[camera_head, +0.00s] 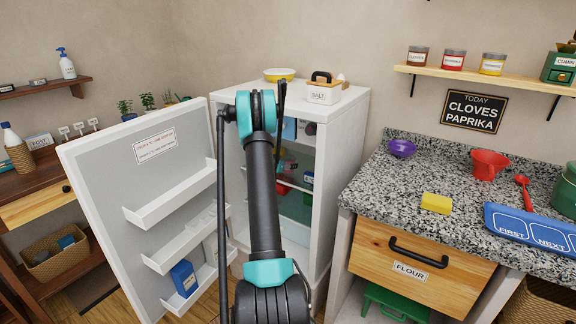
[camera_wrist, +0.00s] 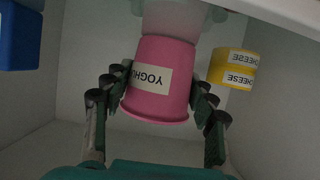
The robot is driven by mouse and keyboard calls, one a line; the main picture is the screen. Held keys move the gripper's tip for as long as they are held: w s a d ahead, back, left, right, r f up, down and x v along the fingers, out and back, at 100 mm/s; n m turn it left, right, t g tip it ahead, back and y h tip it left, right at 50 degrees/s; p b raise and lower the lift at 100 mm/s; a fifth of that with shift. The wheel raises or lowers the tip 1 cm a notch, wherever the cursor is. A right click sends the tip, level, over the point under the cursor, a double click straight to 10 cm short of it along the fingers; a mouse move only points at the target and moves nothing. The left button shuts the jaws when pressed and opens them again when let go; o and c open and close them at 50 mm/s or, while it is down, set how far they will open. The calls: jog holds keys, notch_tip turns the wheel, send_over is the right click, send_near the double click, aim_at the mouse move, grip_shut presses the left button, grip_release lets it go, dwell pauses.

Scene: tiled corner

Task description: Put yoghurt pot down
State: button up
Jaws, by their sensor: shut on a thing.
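The pink yoghurt pot (camera_wrist: 162,98) is in the middle of the wrist view, its label upside down in the picture. My gripper (camera_wrist: 160,92) has a finger on each side of the pot and is shut on it. The pot is inside the white fridge (camera_head: 341,130), whose door (camera_head: 95,165) stands open in the head view. In the head view my arm hides much of the fridge inside, and my gripper is hard to make out there. I cannot tell whether the pot touches a shelf.
A yellow cheese tub (camera_wrist: 232,68) stands close to the right of the pot in the wrist view. A blue item (camera_wrist: 18,35) is at the upper left. The fridge walls and open door flank my arm. A granite counter (camera_head: 400,200) is at the right.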

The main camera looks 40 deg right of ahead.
jog(key=o, duration=1.3)
jog(key=shift+o, duration=0.2)
jog(key=s+a+r+n+y, duration=0.25)
jog(key=s+a, duration=0.35)
jog(key=a, duration=0.5)
jog(key=s+a+r+n+y, duration=0.2)
jog(key=s+a+r, duration=0.1)
jog(key=s+a, duration=0.55)
jog(key=s+a+r+n+y, duration=0.25)
jog(key=s+a, duration=0.25)
jog(key=a, duration=0.7)
jog(key=s+a+f+n+y, duration=0.2)
jog(key=s+a+n, duration=0.1)
jog(key=s+a, duration=0.6)
jog(key=s+a+f+n+y, duration=0.2)
jog(key=s+a+n+y, duration=0.1)
jog(key=s+a, duration=0.7)
jog(key=shift+s+a+n+g+y, duration=0.15)
jog(key=shift+s+n+g+y, duration=0.2)
jog(key=shift+s, duration=0.6)
